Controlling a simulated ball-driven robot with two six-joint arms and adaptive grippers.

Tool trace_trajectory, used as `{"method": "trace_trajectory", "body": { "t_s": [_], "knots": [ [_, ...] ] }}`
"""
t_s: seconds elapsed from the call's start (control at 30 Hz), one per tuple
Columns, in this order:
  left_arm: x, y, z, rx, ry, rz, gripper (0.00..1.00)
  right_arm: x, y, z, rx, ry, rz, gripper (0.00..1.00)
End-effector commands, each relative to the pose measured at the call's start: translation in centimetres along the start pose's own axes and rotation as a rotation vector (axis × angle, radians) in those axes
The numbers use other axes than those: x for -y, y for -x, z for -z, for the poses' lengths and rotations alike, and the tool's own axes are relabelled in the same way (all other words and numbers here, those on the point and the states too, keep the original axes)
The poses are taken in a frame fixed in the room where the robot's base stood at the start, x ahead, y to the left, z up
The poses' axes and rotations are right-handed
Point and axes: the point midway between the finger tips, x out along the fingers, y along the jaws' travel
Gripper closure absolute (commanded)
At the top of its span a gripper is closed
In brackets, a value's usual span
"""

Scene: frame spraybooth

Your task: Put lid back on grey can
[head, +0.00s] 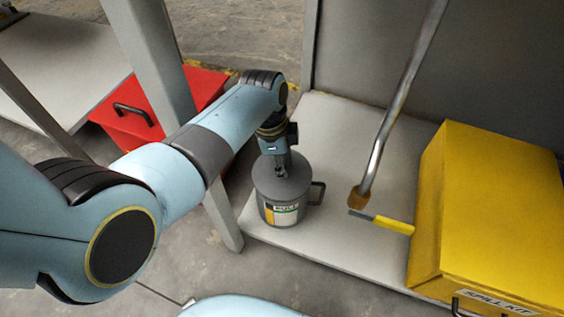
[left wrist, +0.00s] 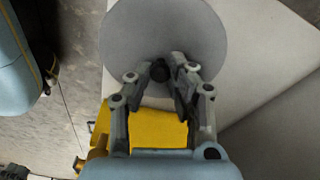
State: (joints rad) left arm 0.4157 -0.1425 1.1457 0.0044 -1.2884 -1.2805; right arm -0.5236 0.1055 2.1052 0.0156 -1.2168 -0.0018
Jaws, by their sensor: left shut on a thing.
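The grey can (head: 269,209) stands upright near the front left edge of the pale shelf in the head view. It has a side handle on its right and a label on its front. The round grey lid (head: 298,185) lies at the can's top, looking level; I cannot tell whether it is fully seated. My left gripper (head: 284,174) comes down from above, shut on the lid's knob. In the left wrist view, the lid (left wrist: 165,25) is a wide disc with its dark knob between the fingertips (left wrist: 162,70). It hides the can there. My right gripper is not in view.
A yellow spill kit box (head: 498,210) stands on the shelf (head: 335,135) at the right. A yellow-handled tool (head: 385,222) lies between it and the can. A slanted metal tube (head: 398,105) hangs nearby. A grey post (head: 222,215) stands left of the can, with a red box (head: 128,118) beyond.

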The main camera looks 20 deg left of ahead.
Motion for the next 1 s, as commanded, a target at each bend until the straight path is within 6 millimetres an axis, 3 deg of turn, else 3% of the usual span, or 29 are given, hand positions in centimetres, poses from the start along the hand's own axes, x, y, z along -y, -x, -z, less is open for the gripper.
{"method": "trace_trajectory", "body": {
  "t_s": [1.0],
  "knots": [
    [-0.16, -0.07, 0.12, 0.0, 0.0, 0.0, 1.0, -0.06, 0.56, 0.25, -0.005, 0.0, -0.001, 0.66]
  ]
}}
